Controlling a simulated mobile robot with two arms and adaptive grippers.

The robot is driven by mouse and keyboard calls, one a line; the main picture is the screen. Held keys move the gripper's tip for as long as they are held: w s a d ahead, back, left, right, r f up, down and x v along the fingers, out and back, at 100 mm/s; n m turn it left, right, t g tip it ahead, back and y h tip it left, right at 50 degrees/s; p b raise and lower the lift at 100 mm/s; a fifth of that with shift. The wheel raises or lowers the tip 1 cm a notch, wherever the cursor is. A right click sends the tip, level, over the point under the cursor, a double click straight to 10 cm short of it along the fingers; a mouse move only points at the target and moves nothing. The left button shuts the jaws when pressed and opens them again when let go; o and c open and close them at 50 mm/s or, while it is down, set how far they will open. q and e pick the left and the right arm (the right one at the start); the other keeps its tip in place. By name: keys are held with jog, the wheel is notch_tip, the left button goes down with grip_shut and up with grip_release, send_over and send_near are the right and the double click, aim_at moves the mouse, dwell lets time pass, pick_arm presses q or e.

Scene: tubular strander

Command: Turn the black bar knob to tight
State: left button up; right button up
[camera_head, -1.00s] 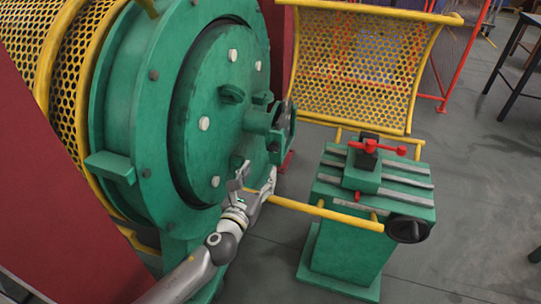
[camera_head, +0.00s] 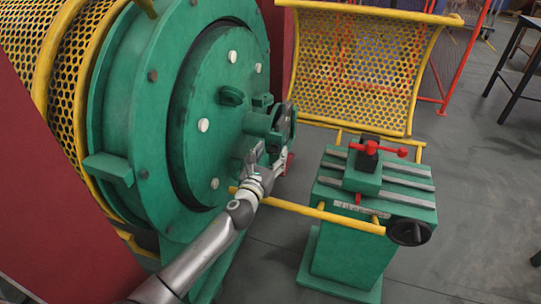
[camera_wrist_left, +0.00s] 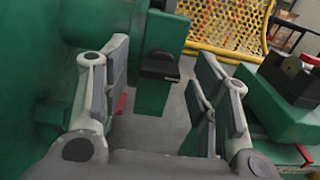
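A short black bar (camera_wrist_left: 160,66) on a green block shows between my fingers in the left wrist view; I take it as the black bar knob. A dark part (camera_head: 285,121) sits at the end of the green hub in the head view, but I cannot tell whether it is the same piece. My left gripper (camera_head: 267,153) is just below that hub, and it also shows in the left wrist view (camera_wrist_left: 165,85). Its fingers are apart with nothing between the pads; the bar looks beyond them. My right gripper is not in view.
The large green round housing (camera_head: 155,110) is close on the left. A green pedestal table (camera_head: 345,255) with red handles (camera_head: 367,147) and a black handwheel (camera_head: 409,231) stands at the right. A yellow rail (camera_head: 310,211) runs between them. A yellow mesh guard (camera_head: 360,65) is behind.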

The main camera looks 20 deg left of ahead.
pick_arm(q)
jog(key=c, duration=1)
jog(key=shift+o, duration=0.2)
jog(key=shift+n, duration=0.3)
jog(key=n, duration=1)
jog(key=shift+n, duration=0.4)
jog(key=n, duration=0.2)
jog(key=shift+f+n, duration=0.1)
jog(key=shift+n, duration=0.2)
jog(key=n, duration=0.2)
jog(key=shift+n+p, duration=0.35)
jog(key=shift+n, duration=0.65)
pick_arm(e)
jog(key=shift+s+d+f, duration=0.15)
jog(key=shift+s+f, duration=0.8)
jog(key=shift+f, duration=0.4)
